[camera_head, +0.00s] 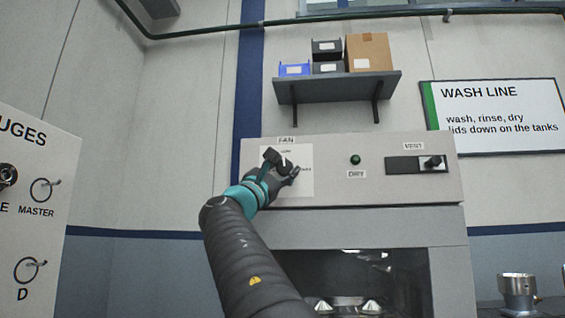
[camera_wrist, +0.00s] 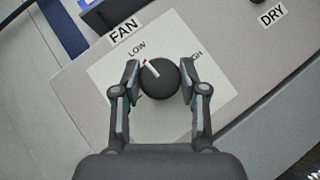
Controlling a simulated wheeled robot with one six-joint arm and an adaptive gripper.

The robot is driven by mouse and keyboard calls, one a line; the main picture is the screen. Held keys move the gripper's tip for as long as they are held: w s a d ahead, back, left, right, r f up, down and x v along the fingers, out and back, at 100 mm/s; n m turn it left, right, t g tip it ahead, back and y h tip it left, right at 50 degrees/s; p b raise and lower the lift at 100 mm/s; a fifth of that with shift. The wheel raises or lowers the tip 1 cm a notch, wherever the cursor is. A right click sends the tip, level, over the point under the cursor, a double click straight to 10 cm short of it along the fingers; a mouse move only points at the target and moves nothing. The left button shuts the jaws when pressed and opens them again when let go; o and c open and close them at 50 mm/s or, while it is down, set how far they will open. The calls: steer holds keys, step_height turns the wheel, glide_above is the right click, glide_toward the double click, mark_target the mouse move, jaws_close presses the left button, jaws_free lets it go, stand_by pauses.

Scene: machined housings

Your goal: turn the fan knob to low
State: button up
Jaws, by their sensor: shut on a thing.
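The round dark fan knob (camera_wrist: 160,80) sits on a pale plate (camera_wrist: 105,76) under the FAN label (camera_wrist: 124,30). Its white pointer line slants up-left in the wrist view, roughly toward the LOW label (camera_wrist: 137,47), with a small red mark at its outer end. My gripper (camera_wrist: 159,82) is shut on the knob, one finger on each side. The right finger partly covers the HIGH label (camera_wrist: 197,56). In the head view my gripper (camera_head: 280,163) is at the fan plate (camera_head: 304,180) and hides most of the knob.
Right of the plate are the green DRY light (camera_head: 355,160) and the VENT slider (camera_head: 432,162). A shelf (camera_head: 335,86) with bins and a carton hangs above. A gauge board (camera_head: 30,240) stands at the left. The open chamber (camera_head: 405,285) lies below the panel.

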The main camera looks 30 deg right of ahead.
steer(key=shift+w+m+g, duration=0.1)
steer(key=shift+m+g, duration=0.4)
steer(key=shift+m, duration=0.1)
steer(key=o, duration=1.1)
steer(key=shift+a, duration=0.1)
steer(key=v, duration=1.2)
